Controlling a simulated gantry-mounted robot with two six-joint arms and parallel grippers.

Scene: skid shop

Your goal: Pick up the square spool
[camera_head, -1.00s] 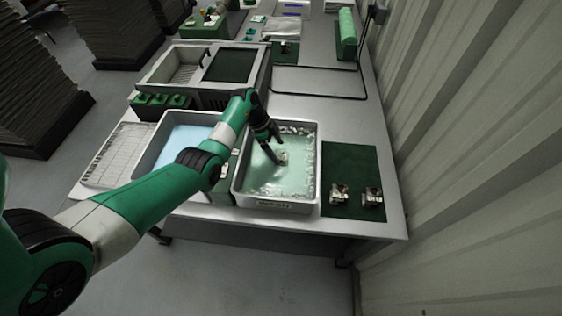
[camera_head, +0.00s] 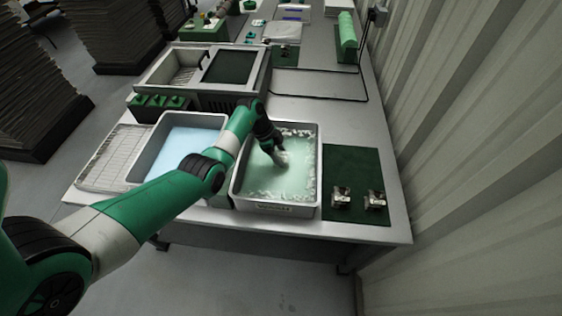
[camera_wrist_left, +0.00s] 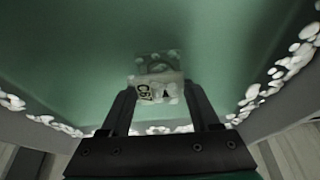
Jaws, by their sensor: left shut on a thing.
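My left gripper (camera_head: 272,140) reaches down into the right-hand tub of greenish, foamy liquid. In the left wrist view its two dark fingers (camera_wrist_left: 158,100) are shut on a squarish pale block, which looks like the square spool (camera_wrist_left: 158,90). Its near face carries dark characters that look like "C57", and white foam clings to it. In the head view the held spool (camera_head: 281,159) is a small pale shape at the fingertips, over the liquid. I cannot tell whether it still touches the liquid. My right gripper is not in view.
The grey tub's rim (camera_head: 275,209) surrounds the held piece on all sides. A second tub with blue liquid (camera_head: 182,148) stands to the left, with a wire rack (camera_head: 112,160) beyond. Two metal parts (camera_head: 341,196) (camera_head: 375,199) sit on a green mat (camera_head: 357,165) to the right.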

